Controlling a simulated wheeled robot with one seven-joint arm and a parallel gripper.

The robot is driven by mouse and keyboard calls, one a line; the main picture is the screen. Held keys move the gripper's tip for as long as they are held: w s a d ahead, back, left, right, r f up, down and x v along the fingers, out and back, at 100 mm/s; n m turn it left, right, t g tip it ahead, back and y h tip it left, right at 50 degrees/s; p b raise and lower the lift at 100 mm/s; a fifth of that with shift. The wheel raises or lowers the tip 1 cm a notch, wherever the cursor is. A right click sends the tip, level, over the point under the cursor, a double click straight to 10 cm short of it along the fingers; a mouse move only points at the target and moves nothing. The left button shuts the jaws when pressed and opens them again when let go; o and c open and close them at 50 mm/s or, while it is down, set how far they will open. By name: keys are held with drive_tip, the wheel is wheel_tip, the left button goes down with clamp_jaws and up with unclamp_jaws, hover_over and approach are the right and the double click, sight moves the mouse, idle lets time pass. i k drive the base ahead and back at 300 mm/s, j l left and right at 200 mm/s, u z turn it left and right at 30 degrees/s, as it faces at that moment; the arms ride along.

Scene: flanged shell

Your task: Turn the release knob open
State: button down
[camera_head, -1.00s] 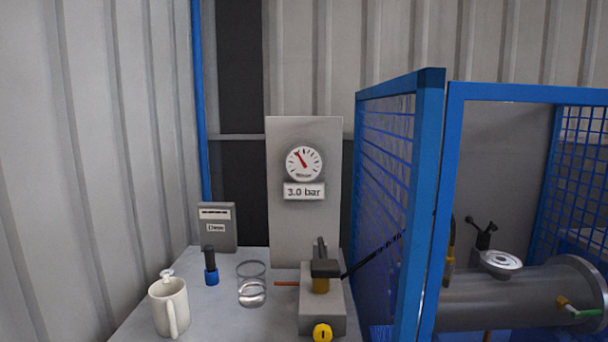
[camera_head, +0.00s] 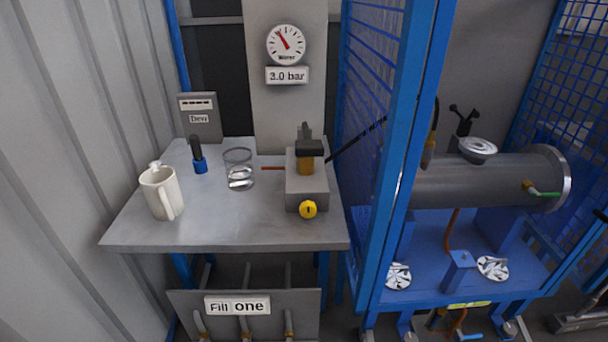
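A round yellow knob (camera_head: 308,209) with a dark mark sits low on the front of a grey block (camera_head: 306,187) on the table. I cannot tell from its look whether it is the release knob or how far it is turned. A black-topped brass fitting (camera_head: 307,157) stands on the block. Above, a gauge (camera_head: 286,44) has a red needle pointing up-left, over a "3.0 bar" label (camera_head: 287,75). My gripper is not in view.
The grey table (camera_head: 225,234) holds a white mug (camera_head: 161,191), a glass (camera_head: 239,169) and a blue-black tool (camera_head: 198,155). A blue mesh cage (camera_head: 401,150) stands right, around a grey cylinder (camera_head: 470,183). A "Fill one" panel (camera_head: 238,305) is below.

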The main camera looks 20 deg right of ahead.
sight(307, 209)
drive_tip(key=i+j, duration=0.1)
drive_tip(key=j, duration=0.25)
drive_tip(key=i+j, duration=0.1)
drive_tip(key=j, duration=0.25)
drive_tip(key=i+j, duration=0.1)
drive_tip(key=j, duration=0.25)
drive_tip(key=i+j, duration=0.1)
drive_tip(key=j, duration=0.25)
drive_tip(key=z, duration=0.05)
